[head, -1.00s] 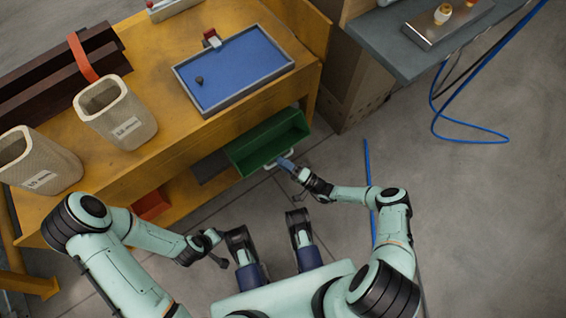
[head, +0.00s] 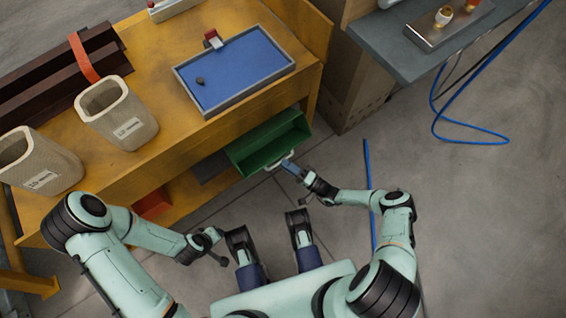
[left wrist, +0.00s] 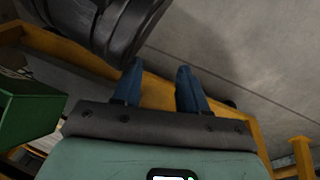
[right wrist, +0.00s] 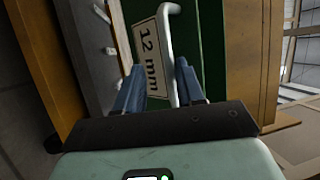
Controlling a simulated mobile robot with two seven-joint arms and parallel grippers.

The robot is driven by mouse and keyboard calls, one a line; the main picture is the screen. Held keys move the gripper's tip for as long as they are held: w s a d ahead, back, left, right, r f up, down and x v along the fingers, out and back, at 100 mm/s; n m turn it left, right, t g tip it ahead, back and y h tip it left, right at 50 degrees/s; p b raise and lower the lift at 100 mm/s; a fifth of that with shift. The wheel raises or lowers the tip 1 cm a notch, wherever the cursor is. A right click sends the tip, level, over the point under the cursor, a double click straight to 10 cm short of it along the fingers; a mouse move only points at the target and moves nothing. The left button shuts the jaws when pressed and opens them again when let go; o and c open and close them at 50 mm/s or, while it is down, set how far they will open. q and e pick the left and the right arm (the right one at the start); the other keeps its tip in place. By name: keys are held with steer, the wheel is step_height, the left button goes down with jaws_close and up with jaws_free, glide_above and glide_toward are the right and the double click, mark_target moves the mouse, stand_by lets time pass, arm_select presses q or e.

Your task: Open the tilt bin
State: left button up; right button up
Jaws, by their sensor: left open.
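The green tilt bin (head: 268,143) is under the front edge of the yellow bench, tipped outward, its inside visible from above. Its pale handle (head: 280,163) is on the front. My right gripper (head: 288,167) is at the handle. In the right wrist view the fingers of my right gripper (right wrist: 158,88) are apart, with the handle bar (right wrist: 166,48) running between them, nearer the right finger. A "12 mm" label (right wrist: 150,58) is on the bin front. My left gripper (left wrist: 157,85) is open and empty, away from the bin, low at the left in the head view.
The yellow bench (head: 185,130) carries two beige containers, a blue tray (head: 235,68) and dark beams. A red bin (head: 153,203) sits lower left under the bench. A grey table (head: 400,50) stands at upper right. Blue cable lies on the floor; the floor right of the bin is otherwise clear.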

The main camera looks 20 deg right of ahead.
arm_select(q)
steer(key=shift+w+d+r+t+p, duration=0.15)
steer(key=shift+w+r+t+p, duration=0.2)
steer(key=shift+w+r, duration=0.5)
arm_select(e)
steer(key=v, duration=1.1)
steer(key=shift+s+a, duration=0.1)
steer(key=shift+s, duration=0.05)
